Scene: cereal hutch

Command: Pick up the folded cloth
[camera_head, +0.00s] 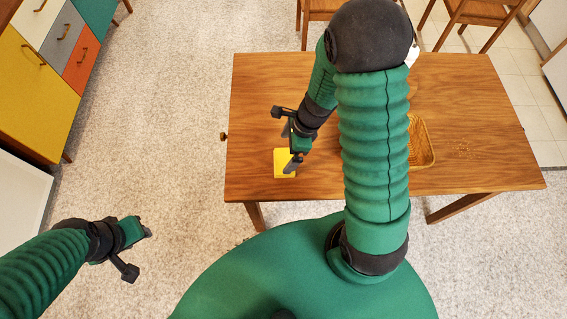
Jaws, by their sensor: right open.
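The yellow folded cloth (281,168) lies on the wooden table (470,110), towards its left front part. My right gripper (290,150) is open, over the cloth, with a fingertip overlapping it in the picture. I cannot tell whether the finger touches the cloth. The gripper hides part of the cloth's right side. My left gripper (141,252) is over the floor at the lower left, away from the table.
A yellow wire basket (428,142) stands on the table, partly behind my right arm. Wooden chairs (470,12) stand beyond the table. A colourful cabinet (45,70) stands at the left. Carpet lies open between it and the table.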

